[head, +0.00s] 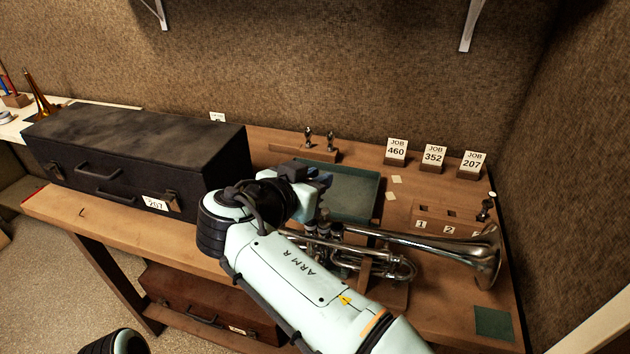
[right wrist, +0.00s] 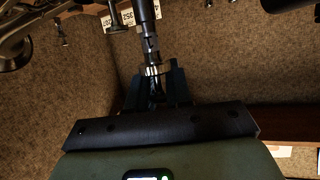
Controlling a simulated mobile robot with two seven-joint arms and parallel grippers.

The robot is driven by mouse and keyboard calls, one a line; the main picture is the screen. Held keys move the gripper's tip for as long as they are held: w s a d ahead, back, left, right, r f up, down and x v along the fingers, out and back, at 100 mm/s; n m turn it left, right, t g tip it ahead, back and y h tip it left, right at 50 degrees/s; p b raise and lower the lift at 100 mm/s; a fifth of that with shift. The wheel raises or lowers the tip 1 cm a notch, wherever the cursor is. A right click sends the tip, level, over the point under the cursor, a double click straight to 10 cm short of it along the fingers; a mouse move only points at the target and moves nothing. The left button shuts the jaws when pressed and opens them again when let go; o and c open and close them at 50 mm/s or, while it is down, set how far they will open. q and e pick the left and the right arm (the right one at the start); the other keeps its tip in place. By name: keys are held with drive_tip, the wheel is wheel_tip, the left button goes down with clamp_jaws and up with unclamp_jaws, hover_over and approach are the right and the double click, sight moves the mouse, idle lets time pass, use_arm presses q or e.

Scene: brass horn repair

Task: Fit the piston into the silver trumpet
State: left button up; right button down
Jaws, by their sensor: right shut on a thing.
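My right gripper (head: 322,187) is over the valve end of the trumpet. In the right wrist view its fingers (right wrist: 155,85) are shut on a slim metal piston (right wrist: 150,45), which extends away from the fingers. I cannot tell whether the piston touches the trumpet. Silver tubing (right wrist: 22,22) shows at the upper left of that view. My left gripper is not in view.
A black case (head: 130,150) stands at left. A green tray (head: 352,195) lies behind the trumpet. Job cards (head: 434,158) stand at the back right, near the wall.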

use_arm(q)
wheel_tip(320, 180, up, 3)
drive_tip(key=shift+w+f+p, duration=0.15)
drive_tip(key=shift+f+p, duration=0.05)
drive_tip(key=shift+p, duration=0.9)
use_arm(e)
wheel_tip(320, 180, up, 3)
drive_tip(key=shift+r, duration=0.1)
use_arm(q)
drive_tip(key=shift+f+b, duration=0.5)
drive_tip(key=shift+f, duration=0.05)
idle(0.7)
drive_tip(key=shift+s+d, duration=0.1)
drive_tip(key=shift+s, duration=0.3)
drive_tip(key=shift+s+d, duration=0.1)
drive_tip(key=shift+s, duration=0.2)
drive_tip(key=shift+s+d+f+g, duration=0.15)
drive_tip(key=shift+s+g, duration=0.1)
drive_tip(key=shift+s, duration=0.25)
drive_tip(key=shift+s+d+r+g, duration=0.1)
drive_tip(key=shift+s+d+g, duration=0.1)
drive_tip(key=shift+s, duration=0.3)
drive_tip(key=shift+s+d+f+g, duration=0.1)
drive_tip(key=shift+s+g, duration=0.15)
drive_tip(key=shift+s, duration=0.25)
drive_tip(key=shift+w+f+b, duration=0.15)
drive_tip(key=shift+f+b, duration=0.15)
drive_tip(key=shift+b, duration=0.05)
use_arm(e)
drive_tip(key=shift+f, duration=0.4)
